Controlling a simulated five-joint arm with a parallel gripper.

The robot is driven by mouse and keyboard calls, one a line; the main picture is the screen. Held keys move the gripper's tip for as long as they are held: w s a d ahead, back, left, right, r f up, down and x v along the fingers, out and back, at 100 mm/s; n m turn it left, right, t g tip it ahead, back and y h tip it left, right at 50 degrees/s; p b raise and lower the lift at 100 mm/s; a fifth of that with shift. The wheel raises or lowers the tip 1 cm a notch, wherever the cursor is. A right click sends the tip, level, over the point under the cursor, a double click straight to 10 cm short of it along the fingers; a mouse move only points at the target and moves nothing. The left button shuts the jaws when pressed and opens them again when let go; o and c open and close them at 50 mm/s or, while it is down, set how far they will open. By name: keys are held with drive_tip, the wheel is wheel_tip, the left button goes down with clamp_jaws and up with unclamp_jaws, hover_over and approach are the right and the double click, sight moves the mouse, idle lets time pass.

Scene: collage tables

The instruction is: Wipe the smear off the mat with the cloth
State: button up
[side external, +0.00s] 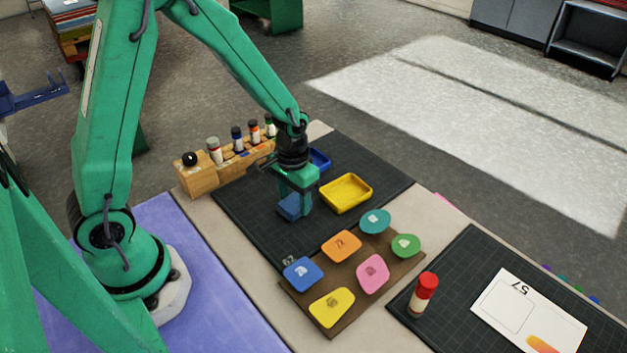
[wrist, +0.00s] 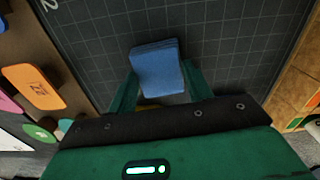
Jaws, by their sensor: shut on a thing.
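The cloth (side external: 291,207) is a blue folded block under my gripper (side external: 297,194) in the side view. In the wrist view the cloth (wrist: 157,66) sits between the two green fingers of my gripper (wrist: 160,83), which are shut on it. It is over the dark gridded mat (side external: 252,222); I cannot tell whether it touches the mat. The mat also fills the upper part of the wrist view (wrist: 240,40). No smear shows in either view; it may be hidden under the cloth or gripper.
A yellow tray (side external: 346,193) and a blue tray (side external: 320,159) stand on the mat beyond my gripper. A wooden rack of bottles (side external: 203,180) is at the left. A brown board (side external: 388,274) with coloured pieces lies at the right. The mat's near-left part is clear.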

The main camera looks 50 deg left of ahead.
drive_tip(key=shift+d, duration=0.2)
drive_tip(key=shift+w+d+f, duration=0.1)
drive_tip(key=shift+d, duration=1.05)
drive_tip(key=shift+r, duration=2.55)
